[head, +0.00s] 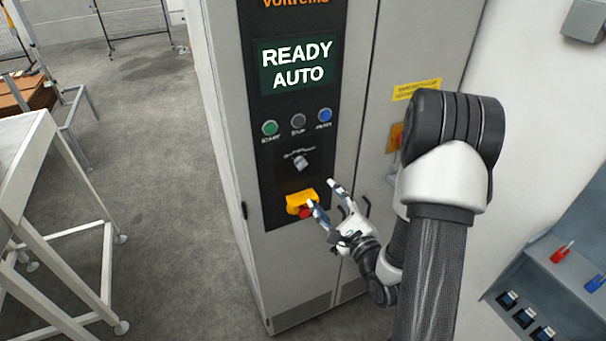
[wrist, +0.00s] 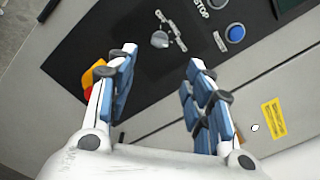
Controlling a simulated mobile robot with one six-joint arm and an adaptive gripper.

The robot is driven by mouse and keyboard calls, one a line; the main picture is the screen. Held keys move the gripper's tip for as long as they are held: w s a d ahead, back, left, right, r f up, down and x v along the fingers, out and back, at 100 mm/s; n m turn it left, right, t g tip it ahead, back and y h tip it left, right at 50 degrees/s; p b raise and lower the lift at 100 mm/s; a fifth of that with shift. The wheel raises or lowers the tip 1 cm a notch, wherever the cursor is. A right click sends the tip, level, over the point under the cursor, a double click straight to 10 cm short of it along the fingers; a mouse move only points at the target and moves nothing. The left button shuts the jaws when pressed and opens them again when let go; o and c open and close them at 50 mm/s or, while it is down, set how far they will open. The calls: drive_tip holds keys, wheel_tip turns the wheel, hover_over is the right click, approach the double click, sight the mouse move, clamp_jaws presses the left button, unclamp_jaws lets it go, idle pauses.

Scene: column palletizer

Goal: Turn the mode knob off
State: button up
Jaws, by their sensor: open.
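The mode knob (head: 301,163) is a small grey knob on the black panel of the tall grey control cabinet (head: 225,150), below the row of buttons. In the wrist view the knob (wrist: 160,40) shows beyond and between my finger tips, with small label marks beside it. The screen (head: 297,64) above reads READY AUTO. My gripper (head: 322,194) is open and empty, below and to the right of the knob, apart from it. In the wrist view its two fingers (wrist: 162,57) are spread wide. The knob's exact pointer direction is too small to tell.
A yellow-housed red emergency button (head: 300,203) sits just below the knob, close to my left finger. Green, dark and blue buttons (head: 325,115) sit above it. A door handle (head: 367,208) is to the right. A white frame table (head: 28,150) stands at left.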

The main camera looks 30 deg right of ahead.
sight(303, 167)
drive_tip(key=w+p, duration=0.2)
drive_tip(key=w, duration=1.2)
drive_tip(key=shift+w+d, duration=0.1)
drive_tip(key=shift+w, duration=0.15)
drive_tip(key=shift+c, duration=0.4)
drive_tip(key=c, duration=1)
